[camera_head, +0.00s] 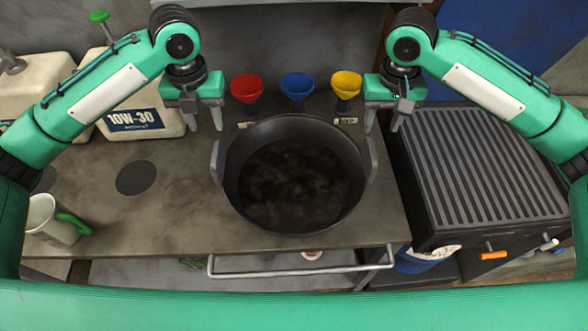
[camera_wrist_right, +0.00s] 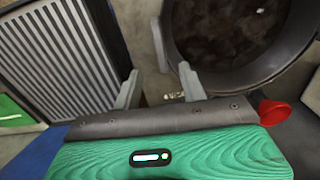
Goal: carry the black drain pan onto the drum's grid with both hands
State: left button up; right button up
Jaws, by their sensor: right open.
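The black drain pan (camera_head: 294,229) sits on the workbench in the middle of the head view, with dark contents and an upright handle on each side. The right wrist view also shows part of the pan (camera_wrist_right: 252,74). The slatted grid (camera_head: 482,165) lies to the right of the bench; it also shows in the right wrist view (camera_wrist_right: 68,50). My left gripper (camera_head: 204,124) is open and empty, behind the left handle. My right gripper (camera_head: 384,124) is open and empty, behind the right handle; its spread fingers show in the right wrist view (camera_wrist_right: 158,84). Neither gripper visibly holds a handle.
Red (camera_head: 246,88), blue (camera_head: 297,87) and yellow (camera_head: 346,86) funnels stand behind the pan. An oil jug (camera_head: 140,122) stands at the back left, a pitcher (camera_head: 52,222) at the front left. A rail (camera_head: 300,272) runs along the front edge. The grid's top is clear.

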aim_at(218, 158)
pick_arm(q)
notch_tip(218, 158, down, 14)
jog(key=shift+r, duration=0.1)
pick_arm(e)
notch_tip(218, 158, down, 14)
jog(key=shift+r, duration=0.1)
pick_arm(q)
grip_shut()
pick_arm(e)
grip_shut()
pick_arm(q)
jog(key=shift+w+r, duration=0.1)
dwell(0.9)
